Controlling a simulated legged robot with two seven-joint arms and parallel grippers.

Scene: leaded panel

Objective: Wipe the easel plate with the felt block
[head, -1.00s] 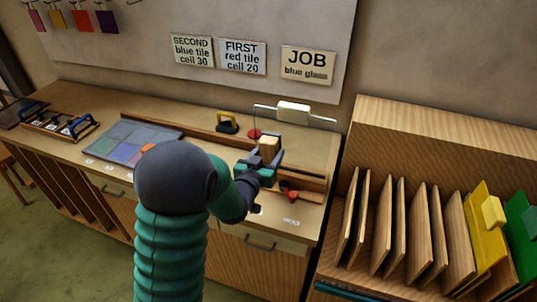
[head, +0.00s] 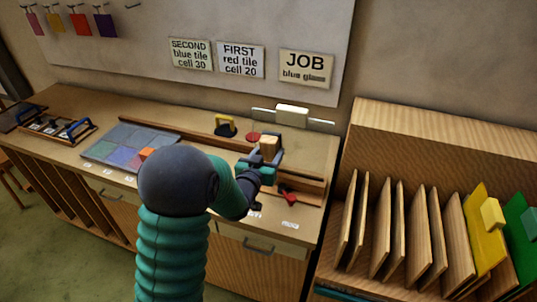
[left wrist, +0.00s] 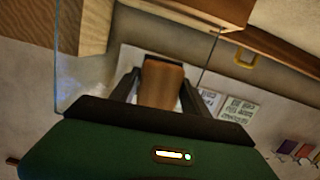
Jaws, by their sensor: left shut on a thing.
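My left gripper (head: 267,147) is shut on a tan block, the felt block (head: 268,143), over the right part of the bench. In the left wrist view the block (left wrist: 161,84) shows brown between the two dark fingers. The easel plate is a clear pane whose upper edge (head: 322,120) shows behind the gripper, with a cream piece on its top. In the left wrist view the pane's edge (left wrist: 57,60) runs beside the block. I cannot tell whether the block touches the pane. My arm and gripper hide the lower part of the plate. My right gripper is not in view.
A tiled panel (head: 128,147) with an orange piece lies on the bench left of my arm. A yellow-handled dark block (head: 226,125), a red disc (head: 253,136) and a red tool (head: 288,194) lie around the gripper. A slotted rack (head: 440,120) stands at the right.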

